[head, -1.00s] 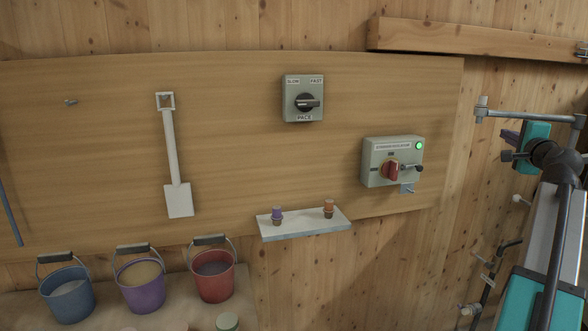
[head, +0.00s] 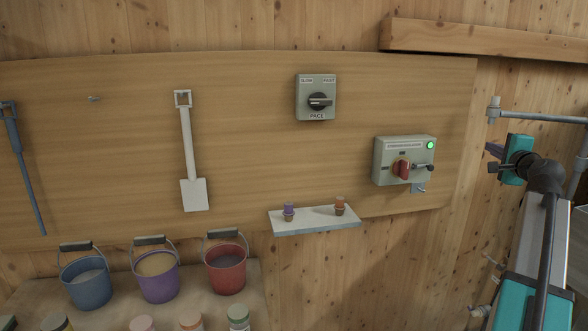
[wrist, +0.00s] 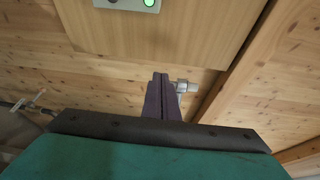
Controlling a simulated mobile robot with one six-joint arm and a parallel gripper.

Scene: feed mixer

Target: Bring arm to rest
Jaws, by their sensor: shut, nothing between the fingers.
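My gripper (head: 492,158) is at the right in the head view, held out in front of the wall to the right of the grey switch box. In the wrist view its dark purple fingers (wrist: 161,97) are together with nothing between them. The lower edge of a box with the green lamp (wrist: 149,3) also shows at the top of the wrist view.
A metal pipe (head: 535,116) runs close to my arm at the right. A shelf (head: 315,221) with two small stoppers, a pace dial (head: 316,98), a white shovel (head: 194,195) and several buckets (head: 226,272) stand to the left. A wooden beam (head: 490,40) crosses the top right.

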